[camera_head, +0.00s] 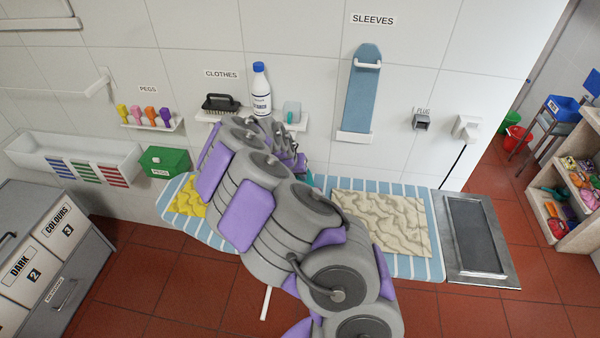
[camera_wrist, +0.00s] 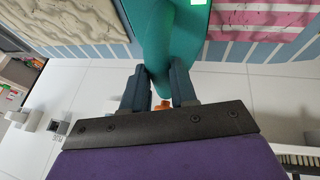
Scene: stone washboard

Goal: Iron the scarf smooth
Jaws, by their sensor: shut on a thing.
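My gripper (camera_wrist: 160,80) is shut on the handle of a teal iron (camera_wrist: 186,38), which shows a small green light. In the head view my arm hides most of the iron and gripper. The iron is over the blue-and-white striped board (camera_head: 432,265). A cream, wrinkled cloth (camera_head: 380,222) lies on the board's right part. It also shows at the upper left of the wrist view (camera_wrist: 70,20). A yellow cloth (camera_head: 188,200) lies at the board's left end. I cannot tell which cloth is the scarf.
A metal-framed dark plate (camera_head: 478,235) adjoins the board's right end. A green pegs box (camera_head: 165,160) stands at its left. A wall shelf behind holds a brush (camera_head: 220,103) and a white bottle (camera_head: 261,90). A blue sleeve board (camera_head: 362,95) hangs on the wall.

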